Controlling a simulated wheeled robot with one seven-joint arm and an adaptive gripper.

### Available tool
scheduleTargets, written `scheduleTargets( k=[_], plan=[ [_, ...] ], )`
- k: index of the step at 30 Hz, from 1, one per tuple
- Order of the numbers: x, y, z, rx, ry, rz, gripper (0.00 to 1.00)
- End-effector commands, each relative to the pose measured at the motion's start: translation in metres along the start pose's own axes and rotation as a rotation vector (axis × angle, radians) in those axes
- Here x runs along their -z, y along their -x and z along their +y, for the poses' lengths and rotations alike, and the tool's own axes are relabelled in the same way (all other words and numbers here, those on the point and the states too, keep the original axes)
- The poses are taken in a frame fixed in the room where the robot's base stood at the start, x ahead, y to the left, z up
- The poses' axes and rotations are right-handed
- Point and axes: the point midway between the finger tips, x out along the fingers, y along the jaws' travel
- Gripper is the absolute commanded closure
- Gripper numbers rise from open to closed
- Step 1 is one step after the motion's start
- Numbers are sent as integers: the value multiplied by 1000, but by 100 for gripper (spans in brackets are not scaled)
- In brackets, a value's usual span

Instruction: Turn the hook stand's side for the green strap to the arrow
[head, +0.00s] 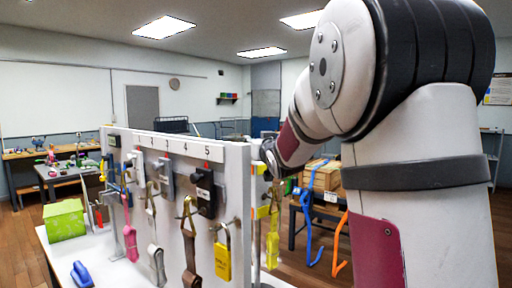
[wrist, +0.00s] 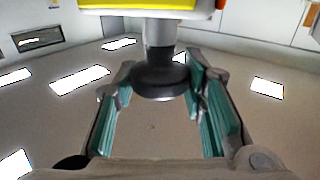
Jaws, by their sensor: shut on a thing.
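In the wrist view my gripper (wrist: 160,78) is shut on a dark round knob (wrist: 158,84) on a short grey shaft. Above the knob is a white-edged part with a yellow face (wrist: 140,4), perhaps part of the hook stand. In the head view my arm reaches behind the board's right end, and my gripper is hidden there. Beside that end hang a yellow strap (head: 273,238), a blue strap (head: 313,235) and an orange strap (head: 341,248). A small green patch (head: 284,187) shows near them; I cannot tell whether it is the green strap. No arrow can be made out.
A white board (head: 170,215) numbered along its top carries pink, grey and brown straps and a yellow padlock (head: 222,258). A green box (head: 65,220) and a blue handled tool (head: 82,274) lie left of it. A wooden crate (head: 325,176) stands behind the blue strap.

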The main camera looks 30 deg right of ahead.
Motion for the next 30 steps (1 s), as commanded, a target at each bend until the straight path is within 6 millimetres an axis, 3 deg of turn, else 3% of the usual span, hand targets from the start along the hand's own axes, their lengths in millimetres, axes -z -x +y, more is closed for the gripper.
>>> scheduleTargets(
  k=[3,4,6,16,20,30],
  plan=[
    [2,0,1,-1,-2,4,100],
    [2,0,1,-1,-2,4,60],
    [2,0,1,-1,-2,3,44],
    [0,1,0,0,-1,0,43],
    [1,10,0,0,-2,0,43],
    [2,75,0,1,-2,2,43]
  ],
)
